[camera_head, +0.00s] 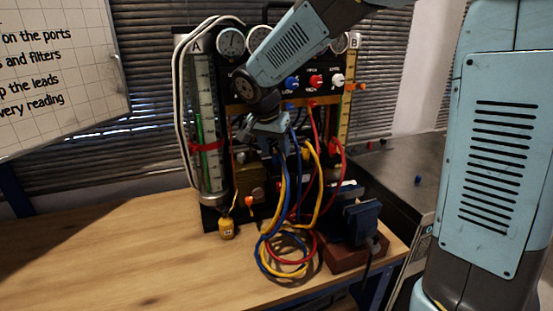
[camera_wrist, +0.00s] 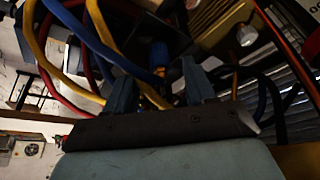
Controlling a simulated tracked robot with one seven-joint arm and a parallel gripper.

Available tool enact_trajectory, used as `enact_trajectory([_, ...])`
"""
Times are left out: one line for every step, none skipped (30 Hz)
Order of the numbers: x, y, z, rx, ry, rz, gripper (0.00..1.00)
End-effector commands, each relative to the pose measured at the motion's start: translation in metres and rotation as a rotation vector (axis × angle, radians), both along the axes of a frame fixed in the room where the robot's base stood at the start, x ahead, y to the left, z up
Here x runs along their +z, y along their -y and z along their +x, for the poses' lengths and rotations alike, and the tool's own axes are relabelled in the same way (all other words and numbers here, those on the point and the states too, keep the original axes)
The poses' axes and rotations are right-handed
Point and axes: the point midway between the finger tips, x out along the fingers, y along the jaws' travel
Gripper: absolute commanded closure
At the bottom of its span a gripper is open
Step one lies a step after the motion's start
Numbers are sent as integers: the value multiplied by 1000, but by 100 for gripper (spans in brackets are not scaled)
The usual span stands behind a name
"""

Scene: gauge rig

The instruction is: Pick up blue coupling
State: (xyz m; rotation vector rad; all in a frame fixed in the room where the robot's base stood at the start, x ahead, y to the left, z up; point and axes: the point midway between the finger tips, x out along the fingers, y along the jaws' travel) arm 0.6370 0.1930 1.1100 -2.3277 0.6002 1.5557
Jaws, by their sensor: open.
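My gripper (camera_head: 270,138) is in front of the gauge rig's lower panel, near the tops of the hanging hoses. In the wrist view its two dark fingers (camera_wrist: 159,82) stand apart. A blue ribbed piece (camera_wrist: 158,54), which looks like the blue coupling, shows between and beyond the fingertips, with a yellow bit near its lower end. I cannot tell whether a finger touches it. In the head view the arm and gripper hide that spot. A blue hose (camera_wrist: 88,32) runs close by on the left in the wrist view.
Blue, yellow and red hoses (camera_head: 270,262) hang from the rig and coil on the wooden bench (camera_head: 110,250). A blue vise (camera_head: 360,222) stands on a brown block to the right. A yellow tag (camera_head: 226,229) hangs at the left. The bench's left side is clear.

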Motion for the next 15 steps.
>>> enact_trajectory([-8,1,2,0,-3,-2,46])
enact_trajectory([-12,2,4,0,-3,-1,46])
enact_trajectory([-17,3,5,-1,-3,-1,46])
enact_trajectory([-20,3,7,-1,-2,-1,46])
enact_trajectory([-23,4,8,1,-2,-1,46])
enact_trajectory([-26,5,9,0,-2,-1,46])
enact_trajectory([-28,5,10,0,-2,-1,46])
enact_trajectory([-29,6,10,0,-2,-1,46])
enact_trajectory([-30,7,11,-1,-2,-1,46])
enact_trajectory([-31,7,11,0,0,-1,46])
enact_trajectory([-31,7,11,-1,0,0,46])
enact_trajectory([-31,7,11,-1,0,0,46])
enact_trajectory([-31,7,11,-1,0,0,46])
enact_trajectory([-31,7,11,-1,0,0,46])
enact_trajectory([-31,7,11,-1,0,0,46])
